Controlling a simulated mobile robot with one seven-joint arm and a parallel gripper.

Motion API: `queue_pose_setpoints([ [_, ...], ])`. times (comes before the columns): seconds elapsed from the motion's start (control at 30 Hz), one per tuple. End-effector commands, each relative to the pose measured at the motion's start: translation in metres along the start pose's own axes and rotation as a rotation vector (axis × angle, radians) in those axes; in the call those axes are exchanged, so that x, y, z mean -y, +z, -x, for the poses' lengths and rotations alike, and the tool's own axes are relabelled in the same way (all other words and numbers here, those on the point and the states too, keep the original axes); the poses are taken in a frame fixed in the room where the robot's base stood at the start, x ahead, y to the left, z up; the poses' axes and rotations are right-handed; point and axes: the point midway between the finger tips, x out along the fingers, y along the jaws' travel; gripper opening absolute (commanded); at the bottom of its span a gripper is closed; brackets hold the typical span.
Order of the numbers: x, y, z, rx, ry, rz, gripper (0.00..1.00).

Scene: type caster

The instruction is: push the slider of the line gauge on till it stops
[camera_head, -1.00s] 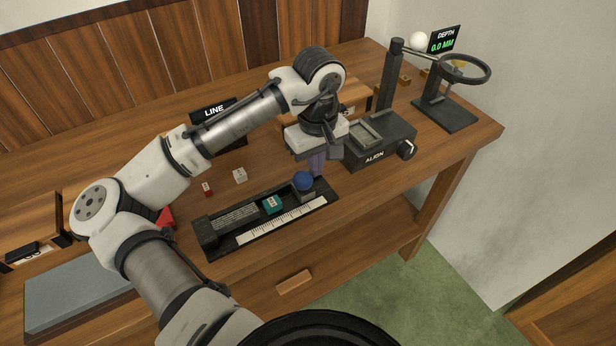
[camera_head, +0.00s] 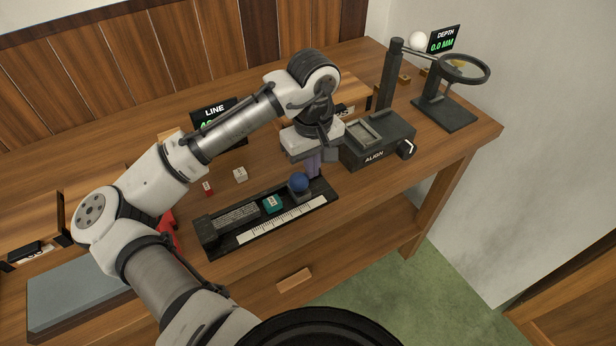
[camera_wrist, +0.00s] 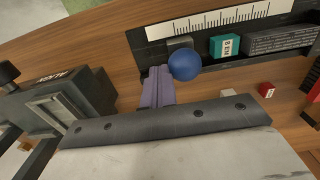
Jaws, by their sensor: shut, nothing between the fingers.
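The line gauge (camera_head: 212,246) is a dark tray on the bench with a white ruled scale (camera_head: 283,220) along its front side. Its slider carries a blue ball knob (camera_head: 299,182) and stands near the right end of the track. A teal type block (camera_head: 273,204) lies in the track to the left of the slider, with a small gap. My gripper (camera_head: 313,168) is shut and empty, its purple fingers just right of the blue knob. In the wrist view the fingers (camera_wrist: 158,88) are close beside the knob (camera_wrist: 184,65); contact is hard to judge.
The LINE display (camera_head: 215,112) is mostly hidden behind my arm. The ALIGN block (camera_head: 376,147) and the DEPTH stand (camera_head: 443,112) are at the right. A white type block (camera_head: 240,175) and a red one (camera_head: 208,188) lie behind the gauge.

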Motion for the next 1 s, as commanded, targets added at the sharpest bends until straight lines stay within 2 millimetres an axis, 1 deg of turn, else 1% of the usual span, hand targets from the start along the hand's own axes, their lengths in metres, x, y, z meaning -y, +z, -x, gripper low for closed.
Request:
queue_pose_setpoints([
  [1.0,0.012,0.0,0.001,0.0,-0.001,0.0,0.0],
])
